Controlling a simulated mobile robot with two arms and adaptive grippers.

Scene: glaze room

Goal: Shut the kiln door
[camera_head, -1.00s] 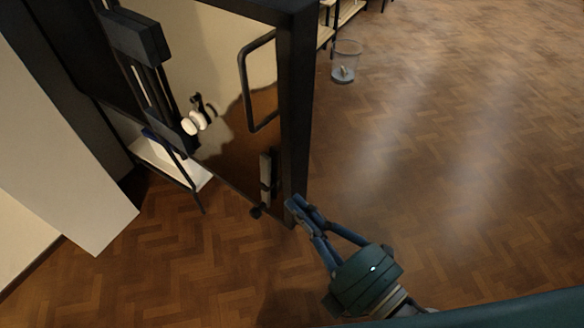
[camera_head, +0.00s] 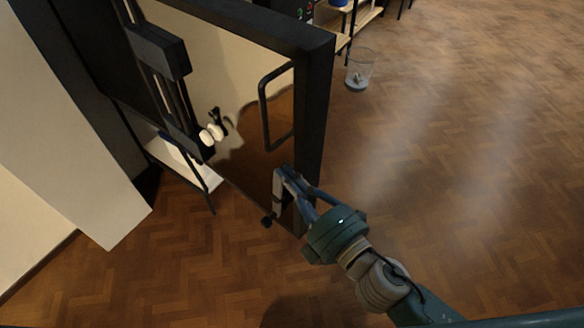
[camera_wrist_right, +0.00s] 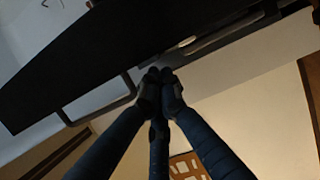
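The kiln door (camera_head: 313,130) stands open in the upper middle of the head view, with a thick black frame, a shiny panel and a dark bar handle (camera_head: 264,110). My right gripper (camera_head: 284,172) is at the lower part of the door's free edge, below the handle. Its fingertips overlap the frame; I cannot tell whether they touch it. In the right wrist view the gripper's fingertips (camera_wrist_right: 160,76) are together, with nothing seen between them, near a dark slab and a bar. My left gripper is not in view.
A pale wall panel (camera_head: 70,150) fills the left side. The wooden floor (camera_head: 460,150) to the right is clear.

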